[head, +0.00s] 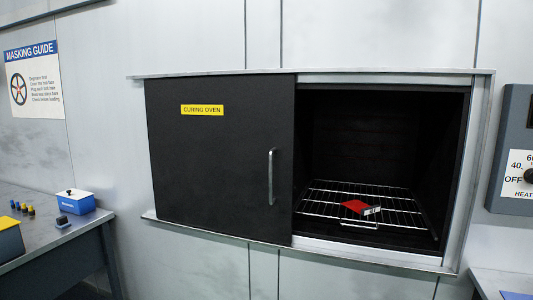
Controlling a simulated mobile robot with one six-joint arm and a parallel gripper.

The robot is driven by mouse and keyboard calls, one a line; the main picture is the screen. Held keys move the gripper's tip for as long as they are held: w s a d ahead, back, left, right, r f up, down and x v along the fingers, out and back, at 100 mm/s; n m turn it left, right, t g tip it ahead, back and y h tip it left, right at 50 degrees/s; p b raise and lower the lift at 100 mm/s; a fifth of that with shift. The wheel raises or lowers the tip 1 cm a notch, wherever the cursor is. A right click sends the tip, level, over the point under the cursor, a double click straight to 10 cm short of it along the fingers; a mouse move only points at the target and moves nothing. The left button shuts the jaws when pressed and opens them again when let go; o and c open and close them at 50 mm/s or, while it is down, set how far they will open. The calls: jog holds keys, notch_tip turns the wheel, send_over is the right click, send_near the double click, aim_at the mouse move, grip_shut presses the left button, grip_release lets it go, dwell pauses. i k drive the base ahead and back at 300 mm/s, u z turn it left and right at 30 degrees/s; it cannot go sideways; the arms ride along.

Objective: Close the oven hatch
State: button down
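The oven hatch (215,150) is a flat black sliding panel with a yellow "CURING OVEN" label (202,110) near its top. It stands to the left of the oven opening (380,130), which is uncovered. A vertical silver handle (271,177) is fixed near the hatch's right edge. Metal rails run along the top (390,73) and bottom (350,256) of the hatch and opening. Inside the dark oven is a wire rack (335,195) with a red object (355,206) lying on it, a small white tag at its right. My gripper is not visible.
A grey bench (60,240) at the left holds a blue box (74,201) and small coloured items. A heat control panel (515,150) is on the wall at the right. Part of another surface (500,281) shows at the lower right.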

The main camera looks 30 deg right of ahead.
aim_at(222, 148)
jog(key=k, duration=1.1)
jog(key=u, duration=0.2)
jog(key=i, duration=0.7)
jog(key=u, duration=0.6)
jog(key=i, duration=1.3)
jog(key=u, duration=0.1)
